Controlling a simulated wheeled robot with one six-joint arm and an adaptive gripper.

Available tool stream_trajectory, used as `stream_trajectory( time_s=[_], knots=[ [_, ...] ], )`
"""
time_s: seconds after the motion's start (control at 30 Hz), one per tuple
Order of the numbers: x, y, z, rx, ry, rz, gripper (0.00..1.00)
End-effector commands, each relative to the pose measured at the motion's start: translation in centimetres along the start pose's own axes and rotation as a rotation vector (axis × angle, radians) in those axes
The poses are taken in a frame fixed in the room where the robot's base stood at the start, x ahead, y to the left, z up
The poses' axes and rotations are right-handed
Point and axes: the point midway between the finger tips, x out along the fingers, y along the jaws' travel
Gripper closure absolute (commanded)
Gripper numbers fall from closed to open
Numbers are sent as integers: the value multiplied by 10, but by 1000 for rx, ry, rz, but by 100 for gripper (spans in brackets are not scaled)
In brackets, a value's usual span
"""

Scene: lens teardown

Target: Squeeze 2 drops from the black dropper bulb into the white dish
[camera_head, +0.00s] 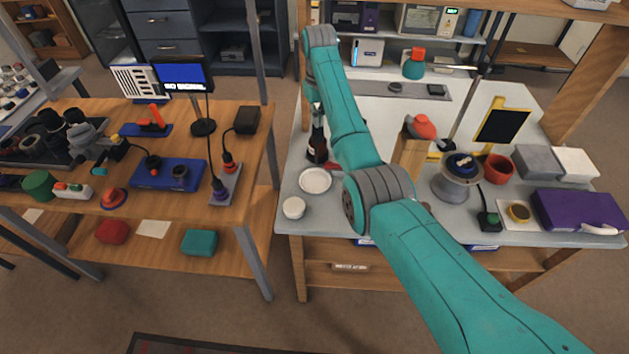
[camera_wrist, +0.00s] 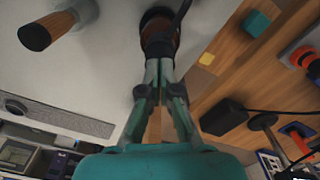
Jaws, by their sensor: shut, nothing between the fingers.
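A dark brown dropper bottle with a black top (camera_head: 317,147) stands on the pale bench, just behind the white dish (camera_head: 315,180). The dish is round and shallow and looks empty. In the wrist view my gripper (camera_wrist: 160,68) has its fingers together with nothing between them. Its tips are beside the dark, round bottle top (camera_wrist: 158,30); I cannot tell whether they touch it. In the head view my gripper is small and partly hidden by my arm, above the bottle. The bulb's exact outline is unclear, and the dish is not recognisable in the wrist view.
A small white round container (camera_head: 293,208) stands near the bench's front left edge. A gap separates the bench from the wooden table (camera_head: 250,160) at left.

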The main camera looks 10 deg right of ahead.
Motion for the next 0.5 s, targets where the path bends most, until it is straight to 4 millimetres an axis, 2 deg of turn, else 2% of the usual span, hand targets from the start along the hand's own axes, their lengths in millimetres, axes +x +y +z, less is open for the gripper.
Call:
stream_trajectory(
  time_s=[0.23, 0.5],
  knots=[
    [9, 0, 0, 0, -2, 0, 100],
    [9, 0, 0, 0, -2, 0, 100]
  ],
)
